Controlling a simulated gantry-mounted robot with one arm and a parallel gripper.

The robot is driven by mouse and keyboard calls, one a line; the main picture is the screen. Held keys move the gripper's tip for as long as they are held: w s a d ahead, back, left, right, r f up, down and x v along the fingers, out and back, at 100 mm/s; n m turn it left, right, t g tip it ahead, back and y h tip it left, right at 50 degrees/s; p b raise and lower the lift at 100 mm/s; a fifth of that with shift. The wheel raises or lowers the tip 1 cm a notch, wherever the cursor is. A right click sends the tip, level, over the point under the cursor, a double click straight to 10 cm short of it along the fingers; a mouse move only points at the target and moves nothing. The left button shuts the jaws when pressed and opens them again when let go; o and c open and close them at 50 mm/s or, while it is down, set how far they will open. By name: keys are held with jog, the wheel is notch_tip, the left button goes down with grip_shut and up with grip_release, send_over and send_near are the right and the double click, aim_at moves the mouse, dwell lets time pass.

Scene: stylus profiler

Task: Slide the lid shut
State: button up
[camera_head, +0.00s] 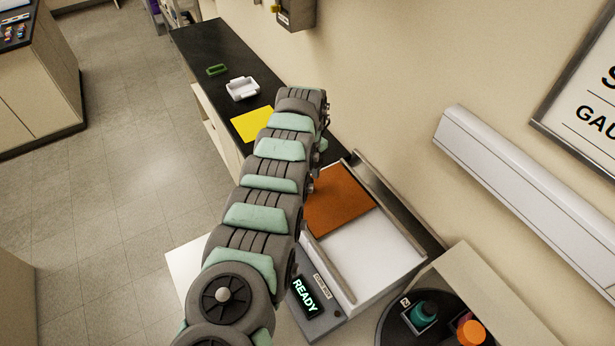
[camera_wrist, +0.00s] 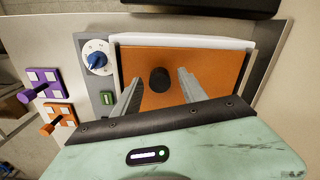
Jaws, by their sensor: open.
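The orange-brown lid (camera_head: 340,208) of the profiler covers the far part of its opening in the head view. The white area (camera_head: 375,258) nearer the camera is uncovered. In the wrist view the lid (camera_wrist: 212,65) fills the middle of the picture and carries a round black knob (camera_wrist: 160,80). My gripper (camera_wrist: 159,84) is open, with one finger to the left and one to the right of the knob. Gaps show on both sides, so it does not grip the knob. In the head view my arm hides the gripper and the knob.
Raised rails (camera_head: 392,205) flank the lid. A READY display (camera_head: 305,297) is on the near side.

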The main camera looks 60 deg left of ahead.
notch_tip(320, 180, up, 11)
jog(key=shift+f, duration=0.15)
dwell(0.4)
dwell(0.4)
